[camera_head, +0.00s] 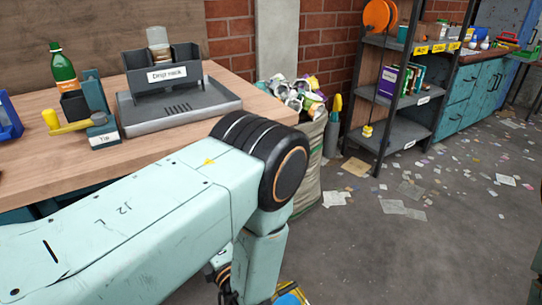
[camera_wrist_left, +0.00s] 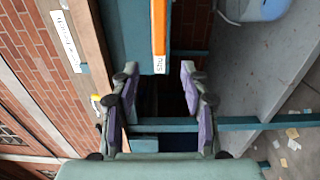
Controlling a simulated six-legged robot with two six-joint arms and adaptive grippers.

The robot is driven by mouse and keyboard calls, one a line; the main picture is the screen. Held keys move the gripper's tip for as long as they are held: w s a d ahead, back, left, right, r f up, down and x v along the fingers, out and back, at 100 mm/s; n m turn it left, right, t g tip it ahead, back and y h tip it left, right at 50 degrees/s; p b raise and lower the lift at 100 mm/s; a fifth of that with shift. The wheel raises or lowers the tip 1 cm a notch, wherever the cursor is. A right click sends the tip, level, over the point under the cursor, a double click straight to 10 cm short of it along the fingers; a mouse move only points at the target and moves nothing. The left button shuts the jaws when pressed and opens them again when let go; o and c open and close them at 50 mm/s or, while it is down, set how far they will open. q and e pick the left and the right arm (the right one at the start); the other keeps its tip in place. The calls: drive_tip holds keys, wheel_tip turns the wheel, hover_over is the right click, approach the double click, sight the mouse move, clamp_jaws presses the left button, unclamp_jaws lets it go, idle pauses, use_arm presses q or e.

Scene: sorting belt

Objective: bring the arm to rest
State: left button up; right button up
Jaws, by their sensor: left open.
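My left arm (camera_head: 150,205) comes in from the left in the head view, pale green, with a black joint at its bend. Its forearm drops down toward the bottom edge, so the hand is hidden there. In the left wrist view my left gripper (camera_wrist_left: 158,72) is open, with purple-padded fingers spread apart and nothing between them. A teal frame and an orange strip (camera_wrist_left: 158,28) with a small label lie beyond the fingers. My right gripper shows in neither view.
A wooden workbench (camera_head: 60,165) carries a "Drip rack" (camera_head: 165,72), a green bottle (camera_head: 63,68) and a yellow-handled tool (camera_head: 68,127). A full sack (camera_head: 308,165) and a dark shelf (camera_head: 395,97) stand beyond it. Paper scraps litter the open floor (camera_head: 450,240) at right.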

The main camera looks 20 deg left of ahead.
use_arm(q)
drive_tip(key=s+d+f+m+g+h, duration=0.25)
drive_tip(key=s+f+m+h, duration=0.35)
drive_tip(key=m, duration=0.4)
drive_tip(key=s+d+f+m+g+h, duration=0.2)
drive_tip(key=s+f+m+g+h, duration=0.15)
drive_tip(key=f+m, duration=0.5)
drive_tip(key=s+d+r+m+g+h+p, duration=0.1)
drive_tip(key=s+m, duration=0.3)
drive_tip(key=s, duration=0.5)
drive_tip(key=s+d+r+m+g+h+p, duration=0.2)
drive_tip(key=s+r+m+g+h, duration=0.1)
drive_tip(key=s, duration=0.6)
drive_tip(key=shift+s+d+r+m+g+p, duration=0.3)
drive_tip(key=shift+r+m+g, duration=0.25)
drive_tip(key=shift+m+g, duration=0.4)
drive_tip(key=shift+a+h, duration=0.1)
drive_tip(key=shift+h, duration=0.15)
